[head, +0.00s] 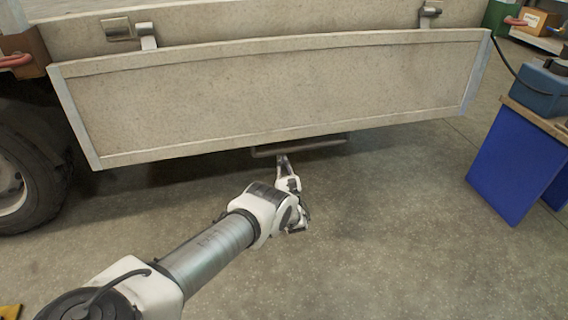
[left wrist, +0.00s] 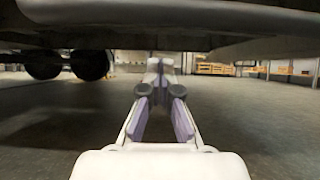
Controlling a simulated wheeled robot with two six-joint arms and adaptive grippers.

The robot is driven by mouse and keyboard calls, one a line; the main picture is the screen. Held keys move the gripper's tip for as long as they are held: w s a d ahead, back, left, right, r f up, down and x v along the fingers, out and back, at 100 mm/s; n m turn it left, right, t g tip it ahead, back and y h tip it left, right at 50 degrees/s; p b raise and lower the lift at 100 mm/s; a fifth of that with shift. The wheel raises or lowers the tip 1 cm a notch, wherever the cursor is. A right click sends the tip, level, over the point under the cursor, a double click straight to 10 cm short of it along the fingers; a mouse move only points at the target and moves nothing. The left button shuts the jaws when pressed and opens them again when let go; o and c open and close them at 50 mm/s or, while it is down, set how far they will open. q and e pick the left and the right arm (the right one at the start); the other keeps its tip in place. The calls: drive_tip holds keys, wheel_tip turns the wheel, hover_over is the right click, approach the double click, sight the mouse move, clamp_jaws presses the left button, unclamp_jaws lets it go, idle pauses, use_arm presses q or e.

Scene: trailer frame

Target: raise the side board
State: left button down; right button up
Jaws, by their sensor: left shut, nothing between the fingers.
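The side board (head: 270,95) is a long beige panel with a pale metal frame. It hangs down from two hinges, the left hinge (head: 146,36) and the right hinge (head: 428,14), at the trailer bed's edge. A grey bar handle (head: 300,147) shows just below the board's lower edge. My left gripper (head: 282,160) is at the board's lower edge, just under the bar. Whether it touches the bar is unclear. In the left wrist view the gripper (left wrist: 160,68) has its fingertips together, with nothing between them, under a dark edge (left wrist: 250,22). My right gripper is not in view.
A trailer wheel (head: 25,180) stands at the left under the bed. A blue-sided bench (head: 515,165) with a blue box (head: 540,88) on it stands at the right. Red handles (head: 15,61) sit on the corner posts. The floor in front is clear.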

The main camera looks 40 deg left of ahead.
use_arm(q)
drive_tip(key=shift+s+d+r, duration=1.05)
drive_tip(key=shift+d+r, duration=0.15)
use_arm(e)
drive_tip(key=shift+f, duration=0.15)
